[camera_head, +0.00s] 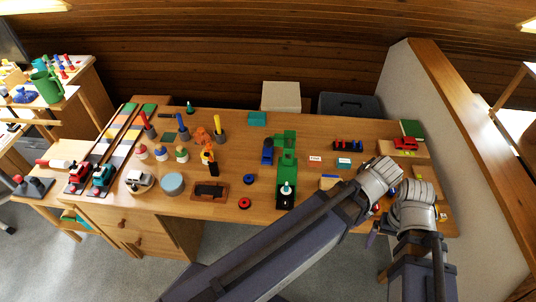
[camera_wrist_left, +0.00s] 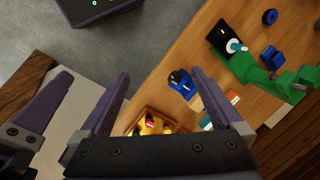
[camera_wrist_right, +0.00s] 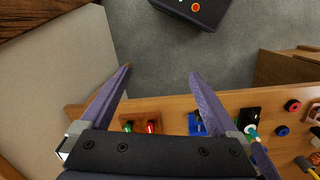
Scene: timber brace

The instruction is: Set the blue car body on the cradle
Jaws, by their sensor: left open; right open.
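A small blue car-like body (camera_wrist_left: 181,82) lies on the desk near its front edge in the left wrist view. It shows partly in the head view (camera_head: 329,183), beside my left arm, and in the right wrist view (camera_wrist_right: 197,126). A second blue piece (camera_head: 267,153) stands beside a green fixture (camera_head: 286,162) with a black end. I cannot tell for sure which part is the cradle. My left gripper (camera_wrist_left: 160,72) is open and empty, with the blue body beyond its right finger. My right gripper (camera_wrist_right: 160,72) is open and empty, over the floor before the desk's front edge.
A wooden tray (camera_wrist_left: 129,131) with yellow pieces lies close to my left gripper. A wooden board with a dark recess (camera_head: 209,190), blue and red rings and several peg toys fill the desk's left and middle. A partition (camera_head: 450,120) bounds the right side. My forearms are close together.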

